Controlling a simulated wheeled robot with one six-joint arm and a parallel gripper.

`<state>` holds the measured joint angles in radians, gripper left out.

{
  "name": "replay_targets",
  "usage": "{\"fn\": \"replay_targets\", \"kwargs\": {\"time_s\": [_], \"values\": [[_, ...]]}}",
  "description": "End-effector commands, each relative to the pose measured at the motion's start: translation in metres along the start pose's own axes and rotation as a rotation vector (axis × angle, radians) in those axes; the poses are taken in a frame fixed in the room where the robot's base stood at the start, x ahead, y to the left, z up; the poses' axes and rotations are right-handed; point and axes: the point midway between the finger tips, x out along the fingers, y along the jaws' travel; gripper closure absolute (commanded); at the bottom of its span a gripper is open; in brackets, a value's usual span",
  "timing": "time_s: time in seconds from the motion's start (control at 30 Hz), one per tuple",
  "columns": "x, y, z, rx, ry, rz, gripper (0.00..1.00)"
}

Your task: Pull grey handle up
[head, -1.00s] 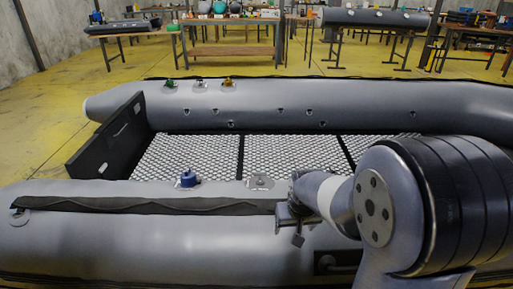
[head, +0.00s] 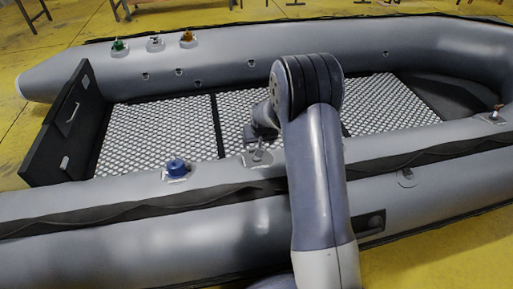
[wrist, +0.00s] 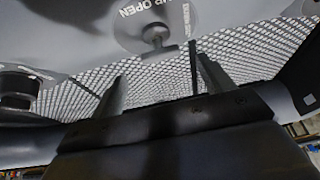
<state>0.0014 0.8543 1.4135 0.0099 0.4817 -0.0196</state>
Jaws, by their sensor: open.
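The grey handle (head: 257,156) sits on a round plate on the boat's near tube, partly hidden by my arm in the head view. In the wrist view, the grey handle (wrist: 155,38) is a small T-shaped bar on a round base with printed text including "OPEN". My gripper (wrist: 162,72) is open and empty. Its two fingers point towards the handle, one on either side in the picture, with the handle apart from them. In the head view my gripper (head: 252,136) is largely hidden behind my wrist, close to the handle.
A blue knob (head: 177,168) stands on the near tube to the left. Green (head: 118,45) and orange (head: 187,37) knobs stand on the far tube with another grey fitting (head: 155,42) between them. The mesh floor (head: 160,128) is clear. A black transom (head: 68,125) closes the left end.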

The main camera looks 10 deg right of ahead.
Motion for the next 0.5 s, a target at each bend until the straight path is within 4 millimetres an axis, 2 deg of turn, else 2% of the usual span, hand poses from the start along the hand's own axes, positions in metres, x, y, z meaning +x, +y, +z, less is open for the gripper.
{"fn": "replay_targets", "kwargs": {"time_s": [0.03,0.2,0.3,0.5], "values": [[0.012,0.0,0.001,0.0,-0.002,0.0,0.24],[0.036,0.0,0.001,0.0,0.0,0.0,0.24],[0.044,0.0,0.0,0.0,0.0,0.0,0.24],[0.049,0.0,0.0,0.0,0.001,0.0,0.24]]}}
